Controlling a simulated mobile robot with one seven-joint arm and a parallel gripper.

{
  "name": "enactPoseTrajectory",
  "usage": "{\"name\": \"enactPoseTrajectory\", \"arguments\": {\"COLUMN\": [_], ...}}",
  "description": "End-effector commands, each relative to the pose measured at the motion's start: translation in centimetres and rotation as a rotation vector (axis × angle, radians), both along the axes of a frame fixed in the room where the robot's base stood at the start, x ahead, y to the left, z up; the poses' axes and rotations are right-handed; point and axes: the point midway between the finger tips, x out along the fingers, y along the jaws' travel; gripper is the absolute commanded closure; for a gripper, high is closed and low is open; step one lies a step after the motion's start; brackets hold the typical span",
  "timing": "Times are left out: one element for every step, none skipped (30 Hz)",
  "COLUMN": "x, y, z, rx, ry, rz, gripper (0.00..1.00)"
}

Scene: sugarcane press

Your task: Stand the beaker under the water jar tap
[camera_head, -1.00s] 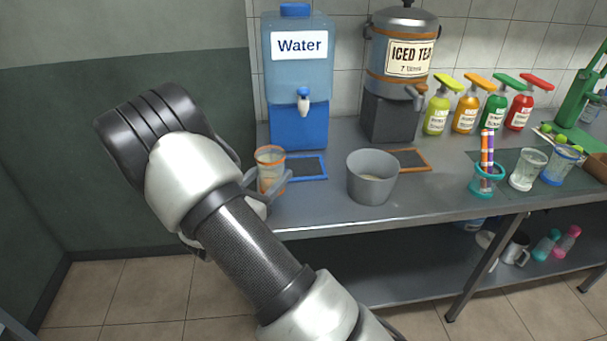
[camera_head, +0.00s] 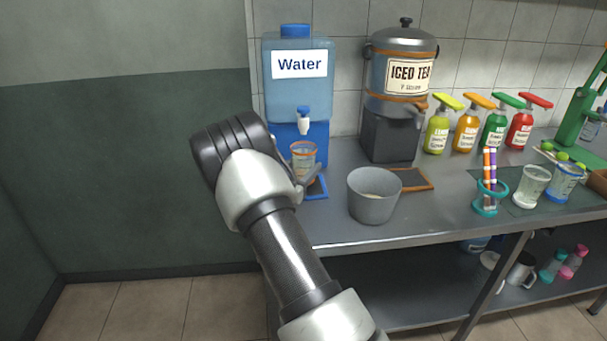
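The clear beaker with an orange rim (camera_head: 303,155) is just below the water jar's blue and white tap (camera_head: 304,122) in the picture. My gripper (camera_head: 308,177) is around the beaker and shut on it; my arm hides the lower left of both. The beaker looks roughly upright. The water jar (camera_head: 298,93) has a clear blue tank on a blue base. The blue-rimmed drip mat (camera_head: 318,190) shows partly, at the right of the beaker. I cannot tell whether the beaker's bottom touches the mat.
A grey bucket (camera_head: 372,205) stands close to the right of my gripper. The iced tea urn (camera_head: 397,90) and its orange-rimmed mat (camera_head: 413,180) are behind it. Bottles, cups and a green press (camera_head: 583,115) stand further right. The counter's front edge (camera_head: 420,237) is clear.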

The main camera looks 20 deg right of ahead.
Motion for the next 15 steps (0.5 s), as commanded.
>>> {"name": "enactPoseTrajectory", "arguments": {"x": [0.0, 0.0, 0.0, 0.0, 0.0, 0.0, 0.0, 0.0, 0.0, 0.0, 0.0, 0.0, 0.0, 0.0, 0.0], "y": [-0.1, -0.1, -0.1, -0.1, -0.1, 0.0, 0.0, 0.0, 0.0, 0.0, 0.0, 0.0, 0.0, 0.0, 0.0], "z": [-1.2, -1.6, -1.9, -2.1, -2.1, -2.0, -1.9, -1.9, -1.9, -1.9, -1.9, -2.1, -2.2, -2.3, -2.5], "rx": [0.001, 0.001, 0.0, -0.001, -0.001, -0.001, -0.001, -0.001, -0.001, -0.001, -0.001, -0.001, -0.001, -0.001, 0.0], "ry": [0.002, 0.002, 0.001, 0.001, 0.0, -0.001, -0.001, -0.001, -0.001, -0.001, -0.001, -0.001, -0.001, -0.001, 0.0], "rz": [-0.001, -0.001, -0.001, -0.001, -0.001, -0.001, 0.0, 0.0, 0.0, 0.0, 0.0, 0.0, 0.0, 0.0, 0.0], "gripper": [0.7, 0.7, 0.7, 0.7, 0.7, 0.7, 0.7, 0.7, 0.7, 0.7, 0.7, 0.7, 0.7, 0.7, 0.7]}}
